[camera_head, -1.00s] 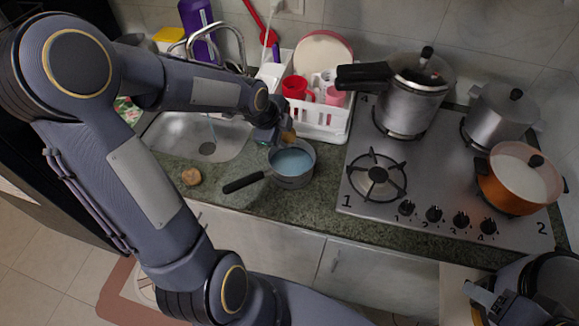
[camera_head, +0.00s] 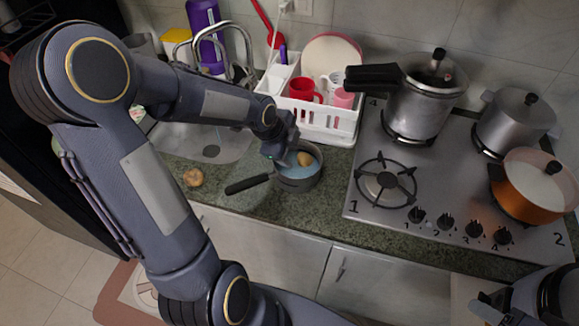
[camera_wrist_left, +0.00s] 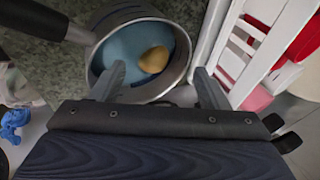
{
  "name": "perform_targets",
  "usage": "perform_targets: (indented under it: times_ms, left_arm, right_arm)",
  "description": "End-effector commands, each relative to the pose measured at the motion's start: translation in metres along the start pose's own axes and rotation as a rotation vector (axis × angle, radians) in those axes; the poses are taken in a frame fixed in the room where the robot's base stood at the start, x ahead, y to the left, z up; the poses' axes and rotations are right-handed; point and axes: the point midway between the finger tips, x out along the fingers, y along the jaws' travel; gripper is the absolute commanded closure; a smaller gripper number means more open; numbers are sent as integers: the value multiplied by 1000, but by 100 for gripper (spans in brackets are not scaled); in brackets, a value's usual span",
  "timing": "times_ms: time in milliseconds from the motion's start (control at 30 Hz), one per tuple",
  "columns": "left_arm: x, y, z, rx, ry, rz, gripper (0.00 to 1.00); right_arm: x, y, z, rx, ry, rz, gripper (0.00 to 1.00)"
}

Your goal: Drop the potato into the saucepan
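The saucepan (camera_head: 300,180) stands on the counter between the sink and the stove, its black handle pointing left. It also shows in the left wrist view (camera_wrist_left: 178,75), with a light blue inside. A yellow-brown potato (camera_head: 305,159) lies inside it, clear of my fingers, and shows in the left wrist view (camera_wrist_left: 154,60). My left gripper (camera_head: 289,161) is over the pan's rim. In the left wrist view its two fingers (camera_wrist_left: 160,84) are spread apart with nothing between them. My right gripper (camera_head: 487,309) is at the lower right, partly cut off; its opening cannot be made out.
A second round brown item (camera_head: 193,177) lies on the counter left of the pan. A white dish rack (camera_head: 318,121) with cups stands just behind the pan. The stove (camera_head: 440,195) with several pots is to the right, and the sink (camera_head: 205,143) is left.

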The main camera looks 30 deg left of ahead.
Motion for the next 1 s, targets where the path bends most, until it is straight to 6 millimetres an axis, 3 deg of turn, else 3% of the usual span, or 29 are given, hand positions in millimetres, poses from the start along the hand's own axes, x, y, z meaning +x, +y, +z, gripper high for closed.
perform_targets:
  times_ms: [267,700,1000]
  left_arm:
    - [-7,0,0,-2,-1,-2,31]
    - [-72,0,0,0,-1,-3,31]
    - [-78,0,0,0,0,0,31]
  right_arm:
    - [0,0,0,0,0,0,45]
    - [4,2,2,0,0,0,45]
    - [5,2,2,0,0,0,45]
